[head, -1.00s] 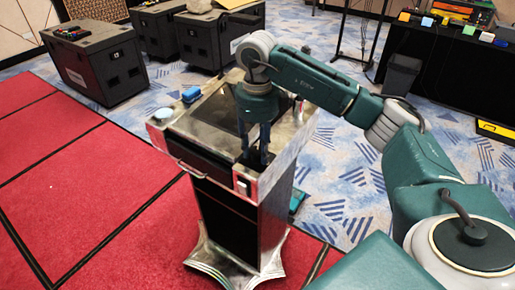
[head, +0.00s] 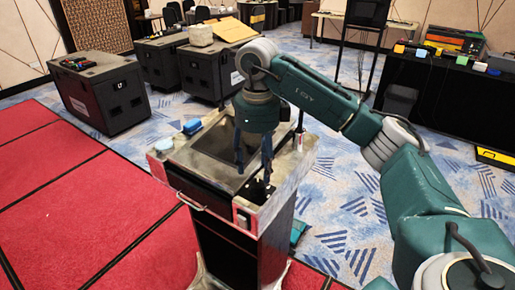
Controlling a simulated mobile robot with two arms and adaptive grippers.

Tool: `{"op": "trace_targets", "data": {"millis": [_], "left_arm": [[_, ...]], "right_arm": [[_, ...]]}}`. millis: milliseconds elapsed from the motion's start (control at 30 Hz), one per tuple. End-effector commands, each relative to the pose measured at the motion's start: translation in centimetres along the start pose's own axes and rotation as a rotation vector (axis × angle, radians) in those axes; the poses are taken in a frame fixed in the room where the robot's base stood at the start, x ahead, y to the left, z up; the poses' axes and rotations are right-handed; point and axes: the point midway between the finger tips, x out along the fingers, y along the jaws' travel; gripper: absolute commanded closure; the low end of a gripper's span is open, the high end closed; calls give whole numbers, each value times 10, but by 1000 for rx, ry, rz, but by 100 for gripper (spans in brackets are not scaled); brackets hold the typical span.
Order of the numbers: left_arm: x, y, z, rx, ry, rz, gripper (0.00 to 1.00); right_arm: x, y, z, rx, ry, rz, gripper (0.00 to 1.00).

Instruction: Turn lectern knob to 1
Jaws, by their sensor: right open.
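The lectern (head: 173,173) stands in the middle of the head view, with a worn metal top and a dark sloped panel. A small dark control plate (head: 257,192) sits at its near right corner. The knob is too small and too close to the fingers to make out clearly. My right gripper (head: 253,167) points down over this corner, just above the plate. Its two fingers are apart and I see nothing between them. My left gripper is not in view.
A blue block (head: 192,127) and a pale round object (head: 163,145) lie on the lectern's left edge. Black cases (head: 110,95) stand behind on the left. A black-covered table (head: 440,90) with coloured items stands at the right. Red carpet at the left is clear.

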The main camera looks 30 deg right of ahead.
Motion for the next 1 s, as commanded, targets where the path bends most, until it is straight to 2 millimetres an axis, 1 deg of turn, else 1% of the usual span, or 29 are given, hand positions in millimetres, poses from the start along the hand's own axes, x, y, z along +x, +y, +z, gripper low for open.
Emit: {"op": "trace_targets", "data": {"millis": [33,133,300,400,533,1000], "left_arm": [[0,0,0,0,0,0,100],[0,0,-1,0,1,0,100],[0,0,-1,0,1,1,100],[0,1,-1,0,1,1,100],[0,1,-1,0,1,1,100],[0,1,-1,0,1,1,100]], "right_arm": [[-13,-1,0,2,-4,-5,47],[-30,-2,0,3,-3,-6,47],[-50,-1,0,3,-1,-4,47],[-57,-1,0,3,0,-2,47],[-61,-1,0,3,1,-2,47],[-61,-1,0,2,1,-1,47]]}}
